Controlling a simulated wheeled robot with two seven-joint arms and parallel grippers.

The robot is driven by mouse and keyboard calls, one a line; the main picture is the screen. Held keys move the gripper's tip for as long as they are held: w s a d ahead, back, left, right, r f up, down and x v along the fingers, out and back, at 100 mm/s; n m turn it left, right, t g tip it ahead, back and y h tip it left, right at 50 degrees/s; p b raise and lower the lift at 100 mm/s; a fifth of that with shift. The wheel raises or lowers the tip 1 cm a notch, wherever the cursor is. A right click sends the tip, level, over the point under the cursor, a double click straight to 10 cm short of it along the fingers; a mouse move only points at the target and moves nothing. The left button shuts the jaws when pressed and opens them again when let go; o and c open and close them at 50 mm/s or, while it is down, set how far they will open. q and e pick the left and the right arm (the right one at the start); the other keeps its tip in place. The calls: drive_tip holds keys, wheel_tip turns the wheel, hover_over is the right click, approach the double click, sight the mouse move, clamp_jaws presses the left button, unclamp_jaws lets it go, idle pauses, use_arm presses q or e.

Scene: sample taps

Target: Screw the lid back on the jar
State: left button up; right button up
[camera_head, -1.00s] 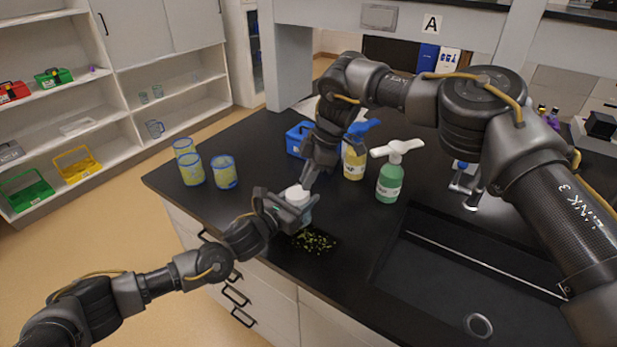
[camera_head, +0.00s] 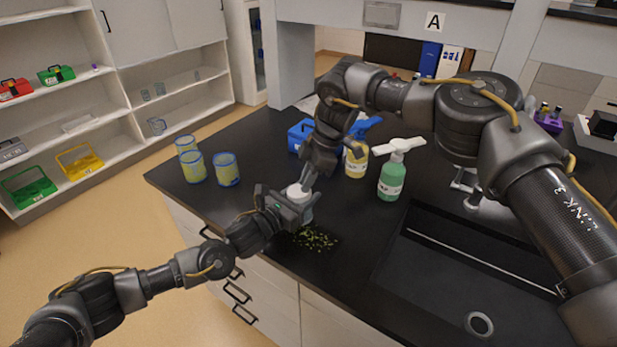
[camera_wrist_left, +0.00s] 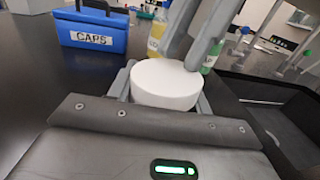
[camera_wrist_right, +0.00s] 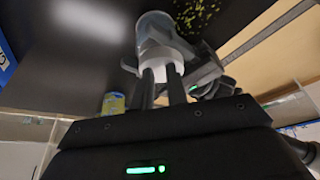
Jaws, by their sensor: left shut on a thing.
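A clear jar (camera_wrist_right: 153,27) with a white lid (camera_wrist_left: 165,83) on top is near the counter's front left edge. I cannot tell whether the lid is threaded. My left gripper (camera_head: 297,204) is shut around the jar, a finger on each side, just below the lid in the left wrist view. My right gripper (camera_wrist_right: 161,75) points down at the lid from above. Its two fingers are close together, narrower than the lid, at or just over the lid's top. I cannot tell whether the tips touch it or each other.
A blue CAPS box (camera_wrist_left: 92,28), yellow spray bottle (camera_head: 356,163) and green pump bottle (camera_head: 391,178) stand behind. Several yellow-filled glasses (camera_head: 226,170) are at left. The sink (camera_head: 470,270) is at right.

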use_arm(q)
drive_tip(key=shift+r, duration=0.1)
drive_tip(key=o, duration=1.5)
drive_tip(key=shift+c, duration=0.2)
use_arm(e)
drive_tip(key=v, duration=0.4)
use_arm(q)
drive_tip(key=b+v, duration=0.2)
drive_tip(key=v, duration=0.8)
use_arm(e)
wheel_tip(320, 180, down, 3)
drive_tip(key=shift+r, duration=0.15)
use_arm(q)
drive_tip(key=shift+s+a+b, duration=0.3)
drive_tip(key=shift+s, duration=0.05)
use_arm(e)
drive_tip(key=shift+d, duration=0.1)
